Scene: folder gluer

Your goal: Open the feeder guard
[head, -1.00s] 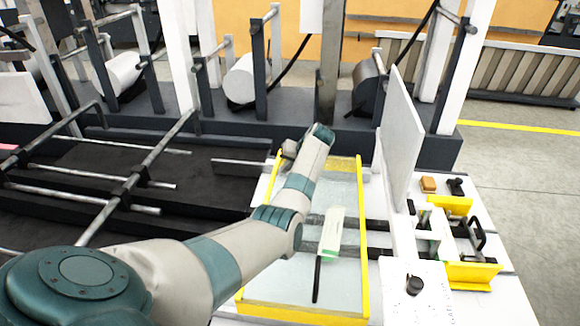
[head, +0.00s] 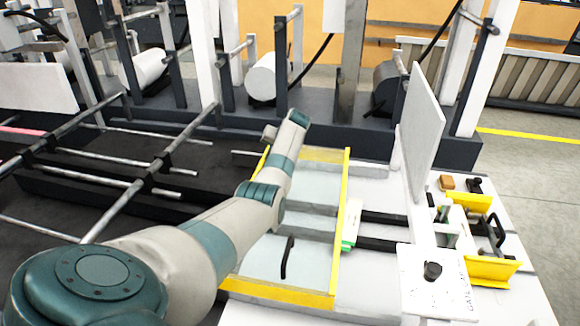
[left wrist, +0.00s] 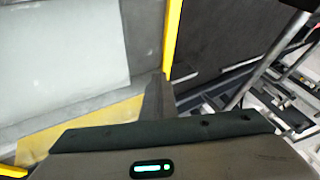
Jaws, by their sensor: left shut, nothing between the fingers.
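The feeder guard (head: 345,215) is a clear panel in a yellow frame, in the middle of the head view, with a black handle (head: 287,257) on it. Its right bar lies left of a white and green block (head: 352,225). My left arm reaches across the guard's left part. My left gripper (head: 268,133) is at the guard's far left corner, mostly hidden behind the wrist. In the left wrist view, its dark finger (left wrist: 158,100) is beside the yellow frame (left wrist: 172,35); contact is unclear. It is shut and empty. My right gripper is out of view.
A white upright plate (head: 425,130) stands right of the guard. A bench with yellow brackets (head: 490,268), clamps and a white card (head: 437,290) is at the right. Dark rails and bars (head: 150,170) fill the left. Rollers and posts stand behind.

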